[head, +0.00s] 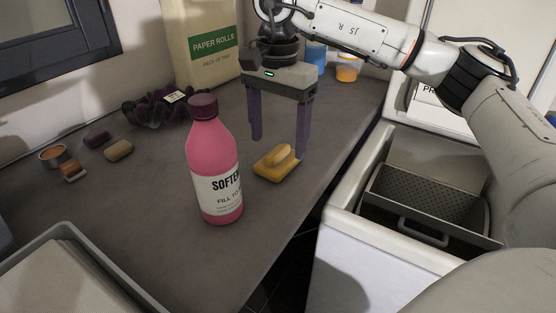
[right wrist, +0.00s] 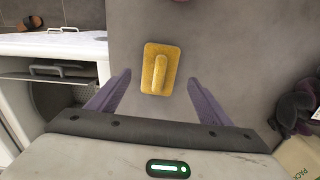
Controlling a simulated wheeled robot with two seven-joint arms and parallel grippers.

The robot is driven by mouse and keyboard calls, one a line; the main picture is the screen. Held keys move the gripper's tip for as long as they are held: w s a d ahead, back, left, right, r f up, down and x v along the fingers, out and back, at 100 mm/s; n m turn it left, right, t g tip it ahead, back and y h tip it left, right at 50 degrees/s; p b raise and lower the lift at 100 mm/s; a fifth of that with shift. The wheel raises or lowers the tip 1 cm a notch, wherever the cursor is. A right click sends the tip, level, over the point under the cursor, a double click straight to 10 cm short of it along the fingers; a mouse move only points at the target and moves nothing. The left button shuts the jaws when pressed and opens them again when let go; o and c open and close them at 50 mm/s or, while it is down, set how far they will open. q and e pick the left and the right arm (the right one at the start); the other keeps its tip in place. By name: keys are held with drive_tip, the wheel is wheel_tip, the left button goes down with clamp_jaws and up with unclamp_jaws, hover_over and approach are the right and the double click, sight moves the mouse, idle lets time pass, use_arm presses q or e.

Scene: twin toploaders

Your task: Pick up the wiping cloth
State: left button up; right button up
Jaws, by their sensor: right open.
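The wiping cloth (head: 272,168) is yellow, with a flat base and a raised ridge along its middle. It lies on the grey counter, to the right of the pink softener bottle. My right gripper (head: 279,147) points down above the cloth, with its two purple fingers apart and nothing between them. In the right wrist view the cloth (right wrist: 160,68) lies ahead between the fingertips of the gripper (right wrist: 159,78), touching neither as far as I can tell. My left gripper is not in view.
The pink bottle (head: 216,179) stands upright close to the cloth. Behind are a paper rolls bag (head: 206,45), a dark ruffled item (head: 159,108) and cups. Small objects lie at left. An open white toploader (head: 342,222) is beyond the counter's right edge; a grey bin (head: 113,277) is front left.

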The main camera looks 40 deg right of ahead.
sight(278, 151)
wheel_tip(278, 151, down, 4)
drive_tip(key=shift+s+f, duration=0.1)
drive_tip(key=shift+f, duration=0.1)
drive_tip(key=c, duration=1.1)
drive_tip(key=shift+r, duration=0.2)
wheel_tip(278, 151, up, 10)
drive_tip(key=shift+f, duration=0.1)
drive_tip(key=shift+o, duration=0.8)
drive_tip(key=shift+c, duration=0.5)
